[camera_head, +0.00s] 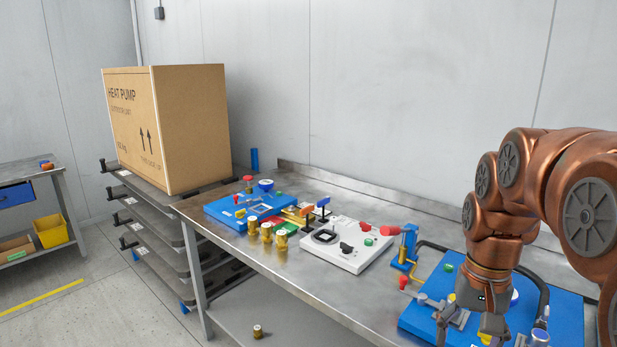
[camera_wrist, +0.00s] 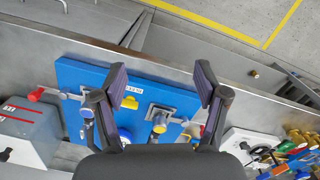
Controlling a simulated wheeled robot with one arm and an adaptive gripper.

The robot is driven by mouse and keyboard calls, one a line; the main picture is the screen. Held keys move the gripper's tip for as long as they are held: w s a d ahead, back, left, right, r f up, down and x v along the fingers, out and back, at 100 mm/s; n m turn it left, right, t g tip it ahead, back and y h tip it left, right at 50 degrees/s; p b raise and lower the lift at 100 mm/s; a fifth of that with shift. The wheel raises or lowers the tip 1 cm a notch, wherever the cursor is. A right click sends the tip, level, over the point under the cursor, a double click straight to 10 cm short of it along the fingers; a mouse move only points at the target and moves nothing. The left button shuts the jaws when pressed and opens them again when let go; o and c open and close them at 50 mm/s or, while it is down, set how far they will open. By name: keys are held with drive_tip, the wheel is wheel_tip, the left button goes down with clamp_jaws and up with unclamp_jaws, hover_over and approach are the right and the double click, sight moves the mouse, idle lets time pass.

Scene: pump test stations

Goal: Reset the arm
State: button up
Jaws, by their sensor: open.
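My copper-coloured arm reaches in from the right side of the head view. My gripper hangs down over the blue station plate (camera_head: 560,318) at the right end of the bench; its fingers are partly lost against the fittings there. In the wrist view my gripper (camera_wrist: 158,85) is open, its two dark fingers spread wide with nothing between them. Below the fingers lies the blue plate (camera_wrist: 85,75) with a yellow part (camera_wrist: 130,102) and metal fittings. The gripper appears to be above the plate, apart from it.
The metal bench (camera_head: 300,290) also carries a white panel (camera_head: 335,257), another blue plate (camera_head: 222,212) and several brass fittings (camera_head: 267,232). A large cardboard box (camera_head: 190,130) stands on a rack at the left. A blue valve stand (camera_head: 408,245) rises near my arm. Floor is free at the left.

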drive_tip(key=s+a+f+n+p, duration=0.2)
drive_tip(key=s+a, duration=0.1)
drive_tip(key=s, duration=0.6)
drive_tip(key=s+a+f+n+g+p, duration=0.1)
drive_tip(key=s+a, duration=0.3)
drive_tip(key=s, duration=0.5)
drive_tip(key=shift+s+a+f+n+p, duration=0.15)
drive_tip(key=shift+s+f+n+p, duration=0.15)
drive_tip(key=shift+f+n+p, duration=0.4)
